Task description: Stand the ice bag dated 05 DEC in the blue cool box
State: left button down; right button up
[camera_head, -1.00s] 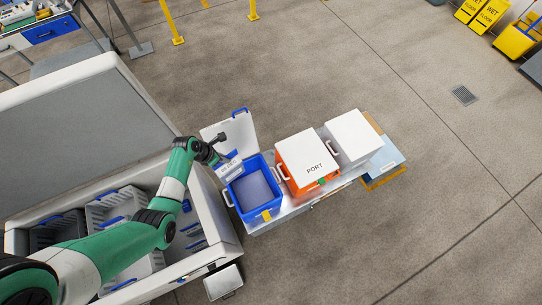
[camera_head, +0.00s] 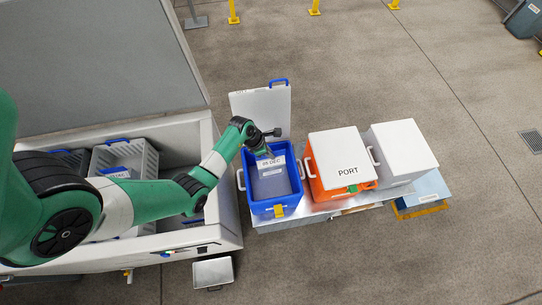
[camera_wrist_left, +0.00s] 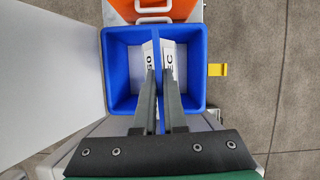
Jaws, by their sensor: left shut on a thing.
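The ice bag (camera_head: 271,162), with a white label that reads 05 DEC, is over the mouth of the blue cool box (camera_head: 249,193). My left gripper (camera_head: 266,152) is shut on it. In the left wrist view the fingers (camera_wrist_left: 159,80) clasp a thin blue edge, with parts of the white label (camera_wrist_left: 169,65) on both sides. The blue box (camera_wrist_left: 122,52) surrounds the bag in that view. How deep the bag's lower end reaches is unclear. The box's white lid (camera_head: 262,105) stands open behind it. My right gripper is not in view.
An orange box marked PORT (camera_head: 340,160) and a closed white-lidded box (camera_head: 405,150) stand to the right on the metal bench (camera_head: 310,208). The open chest freezer (camera_head: 225,200) with wire-like baskets is at left. A small white-topped item (camera_head: 212,272) is below.

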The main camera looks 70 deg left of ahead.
aim_at(272, 170)
pick_arm(q)
jog(key=shift+m, duration=0.3)
jog(key=f+b, duration=0.4)
jog(key=f, duration=0.1)
jog(key=f+b, duration=0.4)
jog(key=b, duration=0.1)
jog(key=f+b, duration=0.5)
jog(key=shift+w+d+f, duration=0.3)
jog(key=shift+d+f, duration=0.05)
notch_tip(272, 170, down, 10)
jog(key=b, duration=0.6)
jog(key=shift+f, duration=0.15)
jog(key=c, duration=1)
grip_release()
